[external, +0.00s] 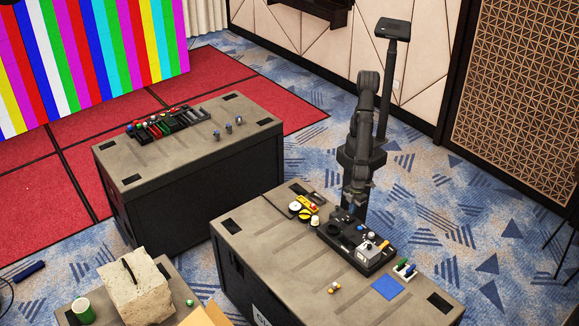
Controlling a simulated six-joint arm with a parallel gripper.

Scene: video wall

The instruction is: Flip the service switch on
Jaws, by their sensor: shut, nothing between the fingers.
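My gripper (352,207) is small and dark in the external view. It points down at the far edge of the near flight-case table (290,262), behind a black tray (349,258). It is shut and appears empty. A small grey box (369,250) with a light-coloured part on top sits on the tray, to the right of and nearer the camera than my gripper. I cannot tell for sure whether it is the service switch, nor which way any lever points. The gripper appears apart from the box.
Yellow, red and black items (304,207) lie left of the tray. A blue square (387,286), small green and white pieces (404,268) and a small yellow-orange item (334,287) lie at the right and front. A second case (185,165) stands behind. The left-front tabletop is clear.

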